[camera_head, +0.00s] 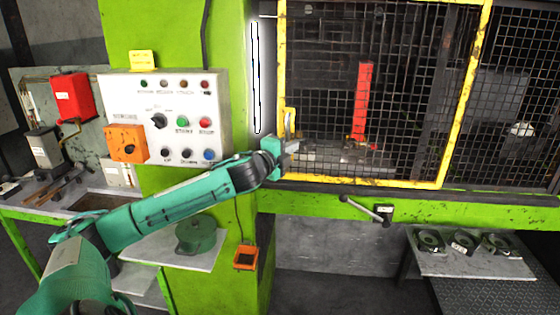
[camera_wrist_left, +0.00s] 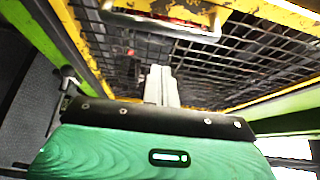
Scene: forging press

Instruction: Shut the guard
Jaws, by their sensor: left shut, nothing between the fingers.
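The guard (camera_head: 442,150) is a yellow-framed mesh door on the front of the green press. In the head view its left frame edge stands close to the left post of the opening, with a bright strip beside that post. A metal handle (camera_head: 289,124) sits on a yellow plate at the guard's lower left. My left gripper (camera_head: 294,146) is shut and empty, just below the handle; I cannot tell whether it touches. In the left wrist view the handle (camera_wrist_left: 160,24) shows at the top, beyond my shut fingers (camera_wrist_left: 161,86). My right gripper is not in view.
A white control panel (camera_head: 215,110) with buttons and an orange box stands left of the guard. A lever (camera_head: 366,209) sticks out below it. A shelf with several dark round parts (camera_head: 464,243) is at lower right. A red upright part (camera_head: 362,100) stands behind the mesh.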

